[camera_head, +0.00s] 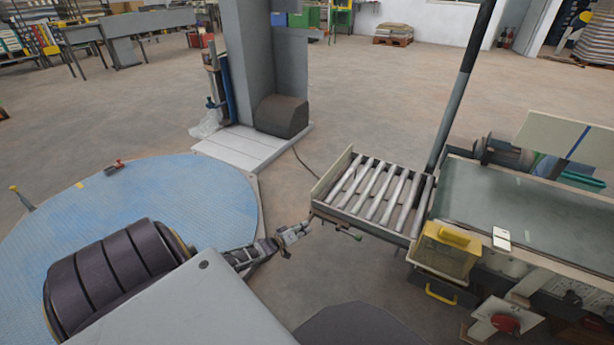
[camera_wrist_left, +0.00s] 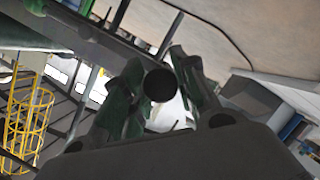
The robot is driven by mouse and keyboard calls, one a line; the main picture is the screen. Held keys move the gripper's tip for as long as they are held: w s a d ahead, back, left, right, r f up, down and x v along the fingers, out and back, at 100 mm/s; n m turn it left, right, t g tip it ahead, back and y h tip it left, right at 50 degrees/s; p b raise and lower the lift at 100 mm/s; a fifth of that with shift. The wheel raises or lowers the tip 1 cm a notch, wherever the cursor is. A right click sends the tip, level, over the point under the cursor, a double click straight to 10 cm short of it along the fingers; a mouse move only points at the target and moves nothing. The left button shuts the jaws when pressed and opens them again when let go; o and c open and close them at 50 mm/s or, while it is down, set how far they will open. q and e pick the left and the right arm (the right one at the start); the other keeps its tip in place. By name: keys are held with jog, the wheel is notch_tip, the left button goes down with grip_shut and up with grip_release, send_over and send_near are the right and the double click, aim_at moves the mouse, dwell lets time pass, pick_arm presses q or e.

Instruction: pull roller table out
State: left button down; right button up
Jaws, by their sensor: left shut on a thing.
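The roller table (camera_head: 338,184) is a shallow frame with several grey rollers, left of the green conveyor belt (camera_head: 520,213) in the head view. My left gripper (camera_head: 298,230) is at the table's near left corner. In the left wrist view its two dark fingers (camera_wrist_left: 160,95) stand on either side of a dark round-ended piece (camera_wrist_left: 160,85), and the gripper is shut on it. It looks like a handle of the roller table; the rest of it is hidden. My right gripper is out of view.
A yellow box (camera_head: 448,250) and a red knob (camera_head: 505,323) sit at the conveyor's near side. A dark upright pole (camera_head: 460,85) rises behind the table's right end. A blue round turntable (camera_head: 130,205) lies left; floor between is clear.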

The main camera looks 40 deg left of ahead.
pick_arm(q)
jog(key=shift+s+a+f, duration=0.1)
jog(key=shift+s+a, duration=0.1)
jog(key=shift+a, duration=0.4)
jog(key=c, duration=1.1)
grip_release()
jog(key=shift+s, duration=0.1)
jog(key=v, duration=1.1)
jog(key=shift+s, duration=0.35)
jog(key=shift+d, duration=0.1)
